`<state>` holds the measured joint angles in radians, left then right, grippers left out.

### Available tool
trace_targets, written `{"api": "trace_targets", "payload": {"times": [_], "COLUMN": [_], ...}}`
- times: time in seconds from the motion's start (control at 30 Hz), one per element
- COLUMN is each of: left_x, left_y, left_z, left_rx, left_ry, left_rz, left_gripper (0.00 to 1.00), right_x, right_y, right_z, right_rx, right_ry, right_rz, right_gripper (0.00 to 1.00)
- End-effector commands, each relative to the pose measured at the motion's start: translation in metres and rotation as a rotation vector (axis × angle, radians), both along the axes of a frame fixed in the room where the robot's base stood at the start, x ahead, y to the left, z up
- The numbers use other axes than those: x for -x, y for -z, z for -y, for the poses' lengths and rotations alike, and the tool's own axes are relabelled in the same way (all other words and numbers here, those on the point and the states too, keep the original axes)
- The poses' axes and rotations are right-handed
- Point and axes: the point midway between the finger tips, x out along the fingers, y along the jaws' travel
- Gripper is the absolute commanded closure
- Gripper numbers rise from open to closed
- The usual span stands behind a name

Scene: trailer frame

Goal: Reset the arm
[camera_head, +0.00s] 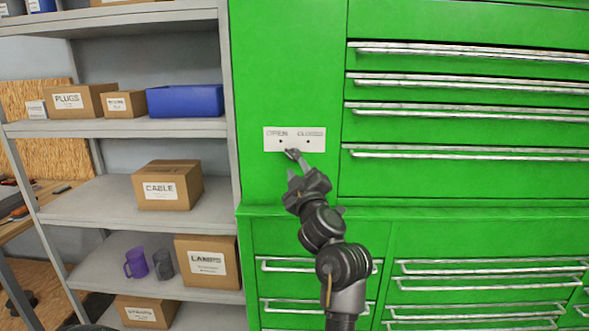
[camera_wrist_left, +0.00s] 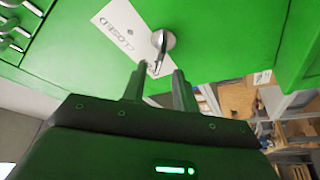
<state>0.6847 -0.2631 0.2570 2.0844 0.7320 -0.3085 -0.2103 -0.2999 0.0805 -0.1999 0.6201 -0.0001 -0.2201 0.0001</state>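A white label plate (camera_head: 309,145) marked OPEN and CLOSED is on the green cabinet front. A small metal lever (camera_head: 291,153) sits at its lower edge, nearer the OPEN side. My left gripper (camera_head: 305,172) is just below the lever. In the left wrist view the gripper (camera_wrist_left: 158,72) is open, its two fingers apart. The lever (camera_wrist_left: 165,40) is just ahead of the fingertips, its end close to the gap between them. I cannot tell whether they touch. The CLOSED side of the plate (camera_wrist_left: 112,32) shows beside it. My right gripper is not in view.
The green cabinet (camera_head: 430,190) has several drawers with protruding bar handles and a ledge below the plate. Grey shelves (camera_head: 100,128) at left hold a blue bin (camera_head: 185,101), a CABLE box (camera_head: 167,187), a LAMPS box (camera_head: 208,262) and a purple mug (camera_head: 136,263).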

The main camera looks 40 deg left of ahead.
Motion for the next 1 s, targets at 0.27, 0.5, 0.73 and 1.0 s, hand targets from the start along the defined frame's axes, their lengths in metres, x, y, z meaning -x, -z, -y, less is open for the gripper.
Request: {"api": "trace_targets", "payload": {"times": [0.27, 0.5, 0.73, 1.0], "left_x": [0.006, 0.006, 0.005, -0.007], "left_y": [0.002, 0.002, 0.005, 0.098], "left_z": [0.008, 0.008, 0.008, 0.054], "left_rx": [0.001, 0.001, -0.006, -0.145], "left_ry": [-0.002, -0.001, 0.008, 0.297], "left_rz": [0.0, 0.0, -0.009, -0.309], "left_gripper": [0.71, 0.71, 0.71, 0.71], "right_x": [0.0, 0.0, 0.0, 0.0], "right_y": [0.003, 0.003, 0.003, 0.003], "right_z": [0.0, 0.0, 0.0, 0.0], "right_rx": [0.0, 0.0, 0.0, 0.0], "right_ry": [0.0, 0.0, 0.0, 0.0], "right_rz": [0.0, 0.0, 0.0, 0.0], "right_gripper": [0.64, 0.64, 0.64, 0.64]}}
